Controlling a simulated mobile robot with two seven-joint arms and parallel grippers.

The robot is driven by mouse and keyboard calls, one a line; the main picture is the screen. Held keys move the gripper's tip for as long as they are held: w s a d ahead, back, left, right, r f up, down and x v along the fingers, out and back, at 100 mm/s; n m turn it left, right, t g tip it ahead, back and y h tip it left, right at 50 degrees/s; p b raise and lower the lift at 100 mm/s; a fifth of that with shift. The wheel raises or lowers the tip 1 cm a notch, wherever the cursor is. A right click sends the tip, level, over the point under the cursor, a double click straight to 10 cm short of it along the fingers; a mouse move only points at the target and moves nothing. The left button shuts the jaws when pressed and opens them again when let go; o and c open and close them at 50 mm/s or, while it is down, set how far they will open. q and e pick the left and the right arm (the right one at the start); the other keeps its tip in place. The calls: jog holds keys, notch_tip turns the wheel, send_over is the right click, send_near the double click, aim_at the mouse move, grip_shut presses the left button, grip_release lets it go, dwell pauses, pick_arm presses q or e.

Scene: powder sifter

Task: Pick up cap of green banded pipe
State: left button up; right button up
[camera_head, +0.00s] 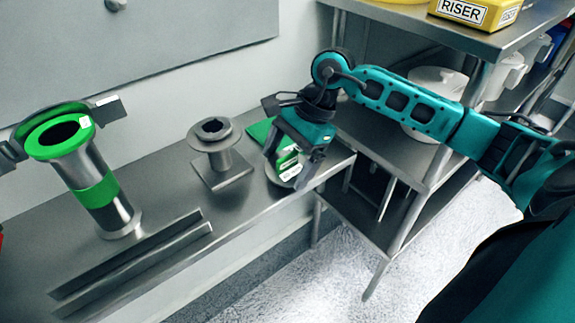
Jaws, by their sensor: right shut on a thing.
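The green banded pipe (100,196) stands upright at the left of the steel bench, a green band around its middle. Its top has a green ring (58,131) around a dark opening, with grey side pieces. My right gripper (285,172) is at the right end of the bench, pointing down. It is shut on a green and grey round piece with white labels, which looks like the cap (288,162). The fingers partly hide it, and I cannot tell if it still touches the bench. My left gripper is not in view.
A grey flanged fitting (217,150) on a square base stands between the pipe and my right gripper. Long metal bars (130,262) lie at the bench front. A steel shelf (425,22) to the right holds a yellow RISER box (472,12) and white pots.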

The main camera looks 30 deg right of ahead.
aim_at(288, 155)
notch_tip(288, 155, up, 18)
jog(key=p, duration=0.1)
jog(key=shift+s+a+f+n+g+h, duration=0.1)
jog(key=shift+a+f+n+g+h, duration=0.35)
jog(key=shift+a+f+n+g, duration=1.4)
jog(key=shift+s+a+f+n+h, duration=0.15)
jog(key=shift+a+f+n+h, duration=0.4)
jog(key=shift+f+n, duration=2.65)
jog(key=shift+s+a+f+n+g+h, duration=0.1)
jog(key=shift+a+f+n+g+h, duration=0.3)
jog(key=shift+a+f+n+g, duration=1.45)
jog(key=shift+d+n+t, duration=0.7)
jog(key=shift+n+t, duration=0.2)
jog(key=shift+n, duration=0.3)
